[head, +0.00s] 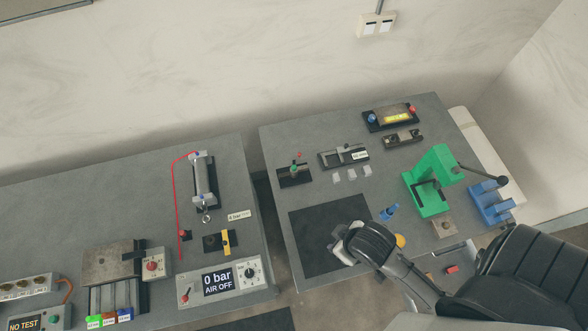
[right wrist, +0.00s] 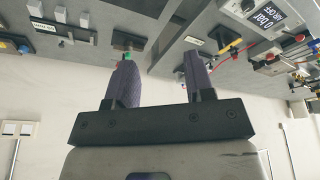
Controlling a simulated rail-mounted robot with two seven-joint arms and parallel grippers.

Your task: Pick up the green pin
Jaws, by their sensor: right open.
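The green pin (head: 294,168) stands in a dark block (head: 295,178) near the left side of the right-hand table. In the right wrist view the green pin (right wrist: 127,56) shows at the tip of the left-hand finger, partly hidden by it. My right gripper (head: 341,245) is over the black mat, in front of and to the right of the pin, and apart from it. In the right wrist view the right gripper's fingers (right wrist: 160,72) are spread with nothing between them. My left gripper is not in view.
A black mat (head: 318,235) lies on the right-hand table. A grey fixture (head: 344,156) and small clear pieces (head: 352,174) are right of the pin. A green press (head: 430,180) and blue stand (head: 490,204) are further right. A gap separates the tables.

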